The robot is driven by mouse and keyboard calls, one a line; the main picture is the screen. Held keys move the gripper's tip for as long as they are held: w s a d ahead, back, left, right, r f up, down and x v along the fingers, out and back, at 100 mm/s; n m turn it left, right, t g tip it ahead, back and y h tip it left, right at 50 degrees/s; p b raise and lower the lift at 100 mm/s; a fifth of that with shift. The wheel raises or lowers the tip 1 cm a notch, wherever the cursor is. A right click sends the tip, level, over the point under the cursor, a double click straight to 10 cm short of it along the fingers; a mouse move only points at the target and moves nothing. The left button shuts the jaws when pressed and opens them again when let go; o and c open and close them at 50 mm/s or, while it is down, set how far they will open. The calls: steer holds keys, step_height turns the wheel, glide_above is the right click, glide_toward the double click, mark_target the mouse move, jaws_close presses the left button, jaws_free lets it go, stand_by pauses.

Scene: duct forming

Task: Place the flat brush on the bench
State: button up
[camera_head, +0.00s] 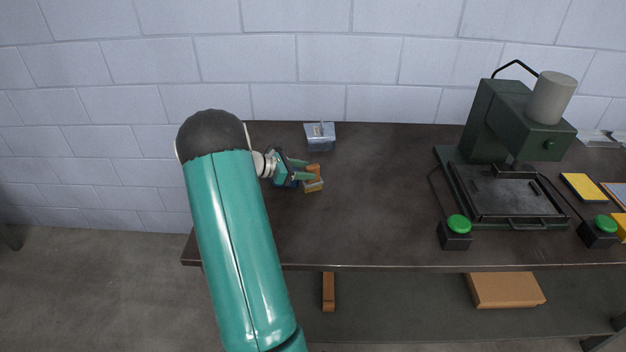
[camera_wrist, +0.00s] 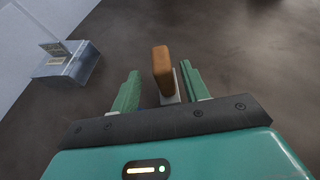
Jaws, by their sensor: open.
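The flat brush (camera_head: 314,179) is at the left part of the dark bench (camera_head: 370,220), beside my gripper's fingertips. It has a brown wooden part and a paler part. In the wrist view the brush (camera_wrist: 162,72) shows its brown end upward, between the two green fingers. My gripper (camera_head: 304,174) is open, with its fingers on either side of the brush; the wrist view shows a gap between the brush and the right finger (camera_wrist: 194,82). Whether the brush rests fully on the bench is hard to tell.
A clear box (camera_head: 320,137) stands behind the brush, near the wall. A dark green press (camera_head: 510,150) stands at the right, with green-topped button boxes (camera_head: 457,230) in front. A yellow pad (camera_head: 583,187) lies farther right. The bench middle is clear.

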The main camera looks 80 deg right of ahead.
mark_target(318, 172)
steer(key=x, duration=0.4)
steer(key=shift+s+f, duration=0.2)
steer(key=shift+s, duration=0.25)
jaws_close()
